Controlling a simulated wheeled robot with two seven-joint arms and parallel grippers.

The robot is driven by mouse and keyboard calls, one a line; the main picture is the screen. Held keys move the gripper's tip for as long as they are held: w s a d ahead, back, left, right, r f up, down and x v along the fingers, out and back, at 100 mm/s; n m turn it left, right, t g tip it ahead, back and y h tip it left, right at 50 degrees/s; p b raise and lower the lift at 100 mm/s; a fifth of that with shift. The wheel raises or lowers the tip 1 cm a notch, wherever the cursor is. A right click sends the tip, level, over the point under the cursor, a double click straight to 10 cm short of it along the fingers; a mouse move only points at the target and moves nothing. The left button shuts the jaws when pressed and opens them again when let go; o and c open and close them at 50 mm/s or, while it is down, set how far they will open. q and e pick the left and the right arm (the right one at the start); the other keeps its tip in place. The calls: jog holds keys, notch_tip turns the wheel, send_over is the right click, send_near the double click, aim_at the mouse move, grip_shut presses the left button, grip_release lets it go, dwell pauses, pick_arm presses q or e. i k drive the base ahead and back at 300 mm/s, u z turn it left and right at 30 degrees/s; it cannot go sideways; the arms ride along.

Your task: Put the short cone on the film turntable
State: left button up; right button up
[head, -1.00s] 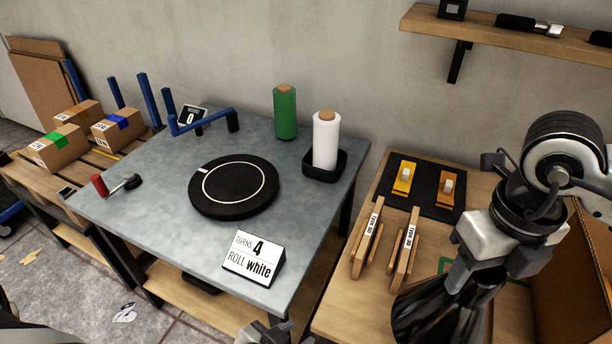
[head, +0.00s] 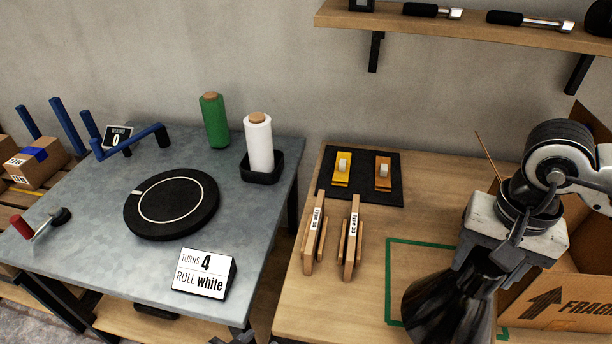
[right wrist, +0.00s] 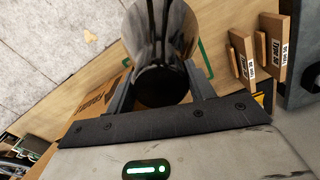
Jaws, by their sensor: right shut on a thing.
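The short cone (head: 447,300) is glossy black, with its wide end low and its narrow end up. My right gripper (head: 478,262) is shut on its upper part, over the right-hand bench. In the right wrist view, the cone (right wrist: 163,35) sits between the two fingers. I cannot tell whether its base touches the bench. The film turntable (head: 197,207), a round black disc with a white ring, lies on the grey table to the left, well away from the cone. It is empty. A small part of my left gripper (head: 238,338) shows at the bottom edge; its fingers cannot be made out.
A white roll (head: 259,143) in a black holder and a green roll (head: 214,120) stand behind the turntable. A sign (head: 202,275) is in front. Wooden clamps (head: 350,238), a green outline (head: 388,285) and a cardboard box (head: 560,300) are on the bench.

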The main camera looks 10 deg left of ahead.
aim_at(171, 198)
jog(key=u, duration=0.45)
jog(key=k, duration=0.55)
jog(key=u, duration=1.35)
jog(key=i, duration=1.3)
jog(key=u, duration=0.35)
